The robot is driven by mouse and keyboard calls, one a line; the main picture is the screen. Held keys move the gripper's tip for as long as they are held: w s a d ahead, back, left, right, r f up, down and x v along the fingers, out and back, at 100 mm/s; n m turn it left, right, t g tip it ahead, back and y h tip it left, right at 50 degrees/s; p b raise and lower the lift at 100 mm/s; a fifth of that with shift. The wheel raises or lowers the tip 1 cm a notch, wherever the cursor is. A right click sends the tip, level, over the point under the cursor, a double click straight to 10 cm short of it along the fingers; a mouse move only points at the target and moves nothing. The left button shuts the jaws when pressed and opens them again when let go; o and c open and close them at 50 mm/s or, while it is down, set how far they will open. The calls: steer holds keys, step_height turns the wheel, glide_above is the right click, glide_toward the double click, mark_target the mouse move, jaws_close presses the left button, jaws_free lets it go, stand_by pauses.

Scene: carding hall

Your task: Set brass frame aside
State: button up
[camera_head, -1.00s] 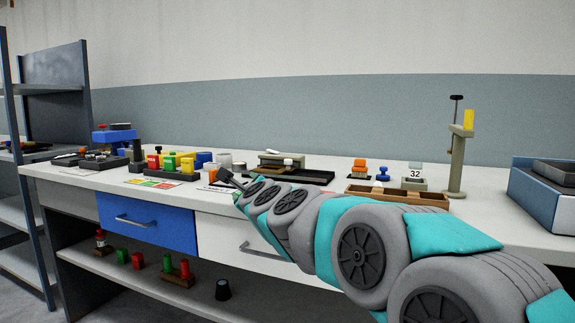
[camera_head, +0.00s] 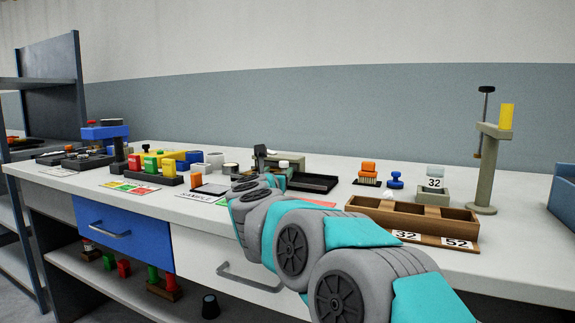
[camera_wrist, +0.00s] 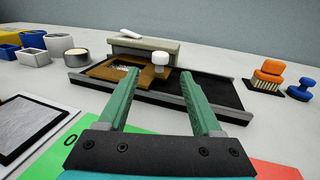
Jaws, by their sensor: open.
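A brown-gold frame (camera_wrist: 101,72), which looks like the brass frame, lies on the left part of a black tray (camera_wrist: 215,91) in the wrist view. Its opening is dark with some pale fibres. A white-topped knob (camera_wrist: 160,60) stands at its right part. My gripper (camera_wrist: 161,76) is open and empty, its green fingers pointing at the frame from the near side. The left fingertip overlaps the frame in the picture; contact cannot be told. In the head view my arm hides the frame, and the tray (camera_head: 312,183) shows beyond it.
A grey block (camera_wrist: 145,46) stands behind the frame. An orange brush (camera_wrist: 268,72) and a blue knob (camera_wrist: 301,88) are to the right. Cups and bins stand left. The wooden compartment box (camera_head: 410,215) and a post stand (camera_head: 487,170) are further right.

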mark_target(283, 165)
steer(key=shift+w+d+r, duration=0.15)
steer(key=shift+w, duration=0.6)
steer(key=shift+w+d+p, duration=0.2)
steer(key=shift+w+p, duration=1)
steer(key=shift+w, duration=1.9)
jaws_close()
